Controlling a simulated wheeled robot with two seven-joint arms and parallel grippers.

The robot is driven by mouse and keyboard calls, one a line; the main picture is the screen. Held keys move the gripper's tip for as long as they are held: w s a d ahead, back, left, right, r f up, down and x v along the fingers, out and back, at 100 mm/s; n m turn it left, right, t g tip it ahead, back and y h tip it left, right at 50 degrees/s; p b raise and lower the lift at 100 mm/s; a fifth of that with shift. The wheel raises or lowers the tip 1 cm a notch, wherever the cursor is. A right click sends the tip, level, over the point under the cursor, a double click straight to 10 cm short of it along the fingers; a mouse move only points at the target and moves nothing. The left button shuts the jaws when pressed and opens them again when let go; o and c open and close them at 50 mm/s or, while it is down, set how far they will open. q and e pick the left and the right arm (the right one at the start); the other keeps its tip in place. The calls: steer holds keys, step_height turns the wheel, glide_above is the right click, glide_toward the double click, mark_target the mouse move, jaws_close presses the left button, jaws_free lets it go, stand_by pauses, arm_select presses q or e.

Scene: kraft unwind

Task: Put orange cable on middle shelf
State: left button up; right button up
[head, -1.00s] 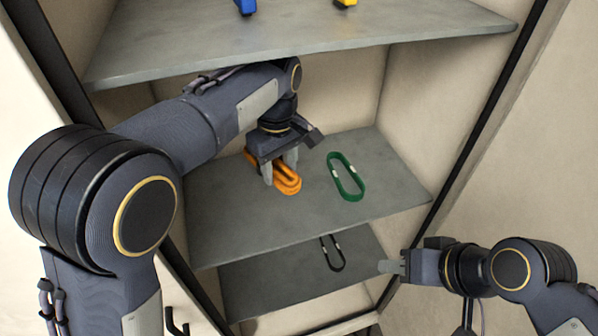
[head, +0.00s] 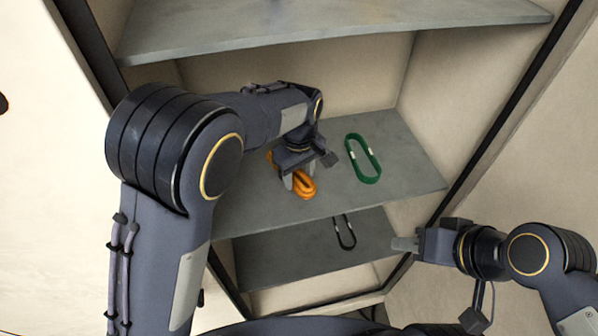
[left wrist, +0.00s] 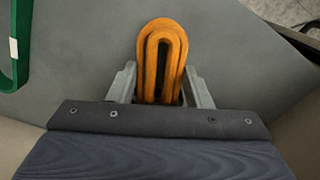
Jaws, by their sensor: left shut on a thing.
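The orange cable (head: 304,187) is a coiled loop at the middle shelf (head: 404,187). My left gripper (head: 298,184) reaches in over that shelf and is shut on the orange cable. In the left wrist view the orange cable (left wrist: 162,60) stands between the two grey fingers (left wrist: 162,88), its looped end pointing away from the palm. Whether the cable touches the shelf surface is hard to tell. My right gripper (head: 405,244) is at the right, in front of the lower shelf and away from the cable; its finger gap is not clear.
A green cable (head: 376,176) lies on the middle shelf right of the orange one, and also shows in the left wrist view (left wrist: 22,50). A black cable (head: 351,243) lies on the lower shelf (head: 285,262). The upper shelf (head: 340,25) hangs above my left arm.

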mark_target(299, 176)
arm_select(q)
steer(key=o, duration=1)
steer(key=shift+f, duration=0.1)
step_height(299, 176, up, 8)
steer(key=shift+f+b, duration=0.1)
steer(key=shift+b, duration=0.65)
